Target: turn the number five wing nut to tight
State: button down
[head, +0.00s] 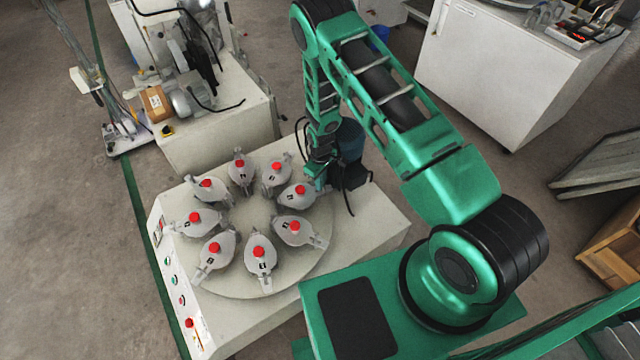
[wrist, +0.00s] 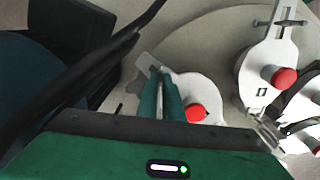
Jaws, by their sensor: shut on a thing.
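Several grey lidded pots with red knobs stand in a ring on a round plate (head: 235,222). My gripper (head: 320,184) is at the outer end of the pot on the ring's right side (head: 297,197). In the wrist view my gripper's two green fingers (wrist: 161,76) are close together at that pot's (wrist: 203,85) outer bracket (wrist: 150,63), shut on what is probably its wing nut. The nut is mostly hidden by the fingers, so its angle cannot be told. The number labels are too small to read.
A neighbouring pot (wrist: 266,58) stands close by on the right in the wrist view, with its wing nut (wrist: 289,23) showing. The machine's front panel (head: 178,290) has buttons. A white cabinet (head: 500,75) and a bench with equipment (head: 215,125) stand behind.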

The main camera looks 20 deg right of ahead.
jog(key=m, duration=0.3)
jog(key=shift+w+d+m, duration=0.1)
jog(key=shift+m, duration=1.7)
jog(key=c, duration=1.9)
grip_release()
notch_tip(320, 180, up, 11)
jog(key=shift+f, duration=0.15)
